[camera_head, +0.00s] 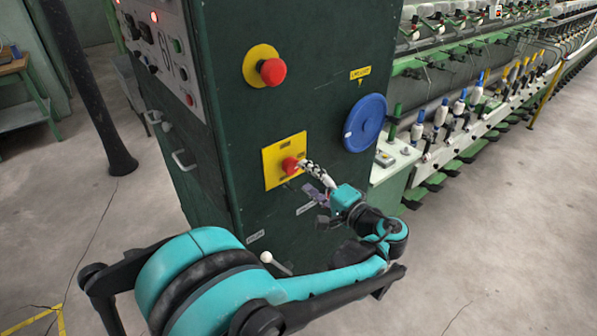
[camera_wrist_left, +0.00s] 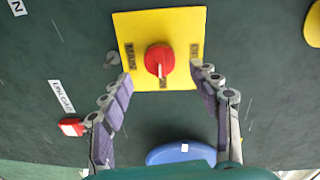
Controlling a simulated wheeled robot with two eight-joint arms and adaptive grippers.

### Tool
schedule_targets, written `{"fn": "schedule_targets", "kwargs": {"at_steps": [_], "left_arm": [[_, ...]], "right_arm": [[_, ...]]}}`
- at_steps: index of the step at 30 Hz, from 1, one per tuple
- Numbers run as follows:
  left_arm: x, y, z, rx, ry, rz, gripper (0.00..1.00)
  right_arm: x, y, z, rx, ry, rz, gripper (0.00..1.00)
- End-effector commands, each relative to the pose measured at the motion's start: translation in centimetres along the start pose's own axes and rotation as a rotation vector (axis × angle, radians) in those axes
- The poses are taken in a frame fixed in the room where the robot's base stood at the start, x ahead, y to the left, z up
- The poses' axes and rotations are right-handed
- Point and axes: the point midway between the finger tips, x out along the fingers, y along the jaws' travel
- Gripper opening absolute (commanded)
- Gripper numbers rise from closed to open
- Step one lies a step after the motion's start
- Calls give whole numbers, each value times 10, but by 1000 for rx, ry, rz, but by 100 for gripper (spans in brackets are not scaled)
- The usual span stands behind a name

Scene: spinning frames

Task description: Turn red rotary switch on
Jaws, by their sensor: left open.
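The red rotary switch (camera_head: 290,165) sits on a yellow plate (camera_head: 270,167) on the dark green cabinet face (camera_head: 225,50). In the left wrist view the red knob (camera_wrist_left: 160,60) is round with a pale mark, centred on its yellow plate (camera_wrist_left: 135,25) with dark labels around it. My left gripper (camera_head: 312,178) is close to the plate, in front of and beside the knob. In the left wrist view its fingers (camera_wrist_left: 162,80) are spread apart, one on each side of the knob, with visible gaps. Nothing is between them in grip. My right gripper is not in view.
A red mushroom button (camera_head: 272,71) on a yellow disc is above the switch. A blue round disc (camera_head: 365,123) is to the right. A side control panel (camera_head: 160,45) and handles are at left. Spinning frames (camera_head: 470,100) run to the right. Floor (camera_head: 480,240) is open at right.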

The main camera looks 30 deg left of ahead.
Motion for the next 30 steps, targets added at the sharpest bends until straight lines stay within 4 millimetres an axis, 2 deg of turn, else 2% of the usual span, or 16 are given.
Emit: {"fn": "schedule_targets", "kwargs": {"at_steps": [1, 6, 11, 26, 30], "left_arm": [[-13, 0, -1, 0, 6, 1, 61], [-45, 0, 0, 1, 3, 0, 61], [-63, 0, 0, 1, 2, 0, 61], [-67, 0, 0, 1, -1, 0, 61], [-62, 3, 5, 5, -2, 34, 61]], "right_arm": [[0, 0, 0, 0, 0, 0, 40], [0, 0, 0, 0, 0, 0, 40], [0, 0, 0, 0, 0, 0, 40], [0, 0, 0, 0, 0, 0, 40], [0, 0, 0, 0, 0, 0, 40]]}}
